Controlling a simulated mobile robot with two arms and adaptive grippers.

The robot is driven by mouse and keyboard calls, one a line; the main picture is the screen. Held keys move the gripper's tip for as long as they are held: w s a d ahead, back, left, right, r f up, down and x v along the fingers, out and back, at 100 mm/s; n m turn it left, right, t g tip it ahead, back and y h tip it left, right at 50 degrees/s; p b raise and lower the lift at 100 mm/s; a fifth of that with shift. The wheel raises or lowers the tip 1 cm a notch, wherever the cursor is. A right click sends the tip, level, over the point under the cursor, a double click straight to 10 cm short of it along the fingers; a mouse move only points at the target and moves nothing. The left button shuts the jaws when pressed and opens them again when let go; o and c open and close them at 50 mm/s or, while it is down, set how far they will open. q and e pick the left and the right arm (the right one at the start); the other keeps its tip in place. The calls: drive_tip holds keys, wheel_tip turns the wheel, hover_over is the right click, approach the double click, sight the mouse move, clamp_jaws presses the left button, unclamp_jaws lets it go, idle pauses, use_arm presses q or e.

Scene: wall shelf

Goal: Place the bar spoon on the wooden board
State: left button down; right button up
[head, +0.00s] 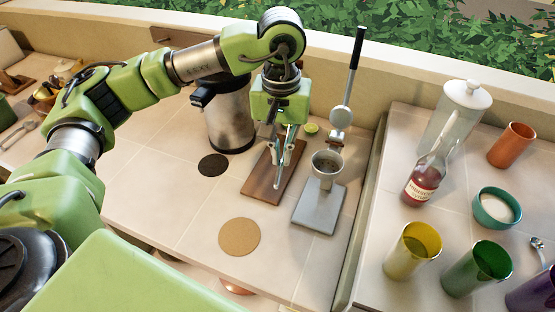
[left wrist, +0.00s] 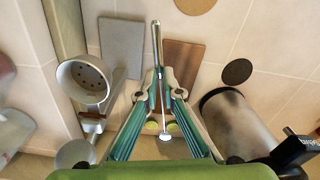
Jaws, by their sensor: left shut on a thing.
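The wooden board (head: 262,187) lies on the tiled counter, left of the grey press base. It also shows in the left wrist view (left wrist: 186,58). My left gripper (head: 285,152) points down over the far part of the board. It is shut on the bar spoon (left wrist: 156,42), a thin metal rod that shows best in the left wrist view. There the spoon runs between the fingertips along the board's left side, with a pale round end (left wrist: 165,137) nearer the wrist. I cannot tell whether the spoon touches the board. My right gripper is not in view.
A lever press (head: 326,165) with a tall handle stands close right of the board. A steel dispenser (head: 230,115) stands left. A lime half (head: 311,128) is behind. A cork mat (head: 239,237) and a dark coaster (head: 213,165) lie flat. Cups and a bottle (head: 427,178) stand right.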

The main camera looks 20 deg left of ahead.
use_arm(q)
drive_tip(key=w+n, duration=0.1)
drive_tip(key=w+f+n, duration=0.1)
drive_tip(key=w, duration=0.1)
drive_tip(key=w+a+n, duration=0.1)
drive_tip(key=shift+w+f+p, duration=0.2)
drive_tip(key=shift+f+p, duration=0.1)
drive_tip(key=shift+f, duration=0.05)
drive_tip(key=w+a+f+n, duration=0.2)
drive_tip(key=w+f+n, duration=0.1)
drive_tip(key=p, duration=0.3)
hover_over(283, 176)
wheel_tip(283, 176, down, 6)
drive_tip(key=shift+a+r, duration=0.15)
wheel_tip(283, 176, down, 4)
drive_tip(key=shift+r+p, duration=0.2)
drive_tip(key=shift+p, duration=0.4)
drive_tip(key=shift+f, duration=0.35)
drive_tip(key=c, duration=2.2)
unclamp_jaws()
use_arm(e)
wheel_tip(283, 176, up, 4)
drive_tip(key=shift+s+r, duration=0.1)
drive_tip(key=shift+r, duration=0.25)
